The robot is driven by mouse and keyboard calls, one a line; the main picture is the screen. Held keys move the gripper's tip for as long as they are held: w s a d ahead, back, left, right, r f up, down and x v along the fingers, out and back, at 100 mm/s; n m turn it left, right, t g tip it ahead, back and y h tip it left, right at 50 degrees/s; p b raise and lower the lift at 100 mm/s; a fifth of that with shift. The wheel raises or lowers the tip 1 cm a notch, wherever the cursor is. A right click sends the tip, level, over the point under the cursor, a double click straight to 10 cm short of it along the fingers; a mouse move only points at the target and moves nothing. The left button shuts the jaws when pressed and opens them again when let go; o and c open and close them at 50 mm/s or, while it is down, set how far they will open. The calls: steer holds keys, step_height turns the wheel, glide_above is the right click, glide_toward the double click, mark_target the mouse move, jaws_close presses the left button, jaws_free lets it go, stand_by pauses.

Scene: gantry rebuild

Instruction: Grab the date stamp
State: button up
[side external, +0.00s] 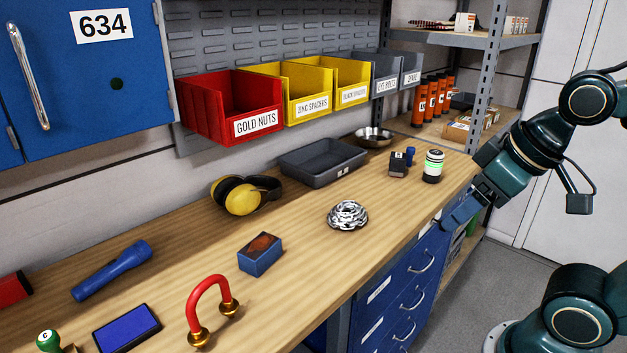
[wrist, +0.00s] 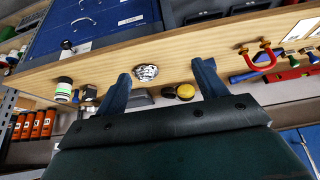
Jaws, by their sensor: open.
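No stamp is clearly marked as a date stamp. A small dark block with a pale label (side external: 398,164) stands toward the right end of the bench, with a blue knob (side external: 411,155) beside or behind it; whether they are joined I cannot tell. The dark block also shows left of my fingers in the wrist view (wrist: 88,96). A green-knobbed stamp-like piece (side external: 48,341) is cut off at the lower left. My gripper (side external: 463,207) is open and apart from these, off the bench's right front edge; its spread fingers show in the wrist view (wrist: 164,70).
A dark can with a green band (side external: 433,167) stands right of the block. A metal bowl (side external: 374,137), grey tray (side external: 322,162), yellow earmuffs (side external: 240,195) and silvery coiled piece (side external: 347,215) are nearby. Bins (side external: 232,108) line the wall. A shelf post (side external: 487,75) rises behind my gripper.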

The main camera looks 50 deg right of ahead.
steer(key=w+d+r+m+h, duration=0.1)
steer(key=w+d+r+m, duration=0.15)
steer(key=w, duration=0.25)
steer(key=w+d+r+m, duration=0.1)
steer(key=w+d+r, duration=0.15)
steer(key=w, duration=0.25)
steer(key=m+g+h, duration=0.3)
steer(key=m+g, duration=0.1)
steer(key=m, duration=0.5)
glide_above(398, 155)
steer(key=s+a, duration=0.2)
steer(key=a, duration=0.2)
step_height(398, 155, down, 9)
steer(key=shift+s+a+r, duration=0.1)
steer(key=shift+s+a, duration=0.05)
steer(key=shift+s, duration=0.05)
steer(key=shift+x, duration=4.25)
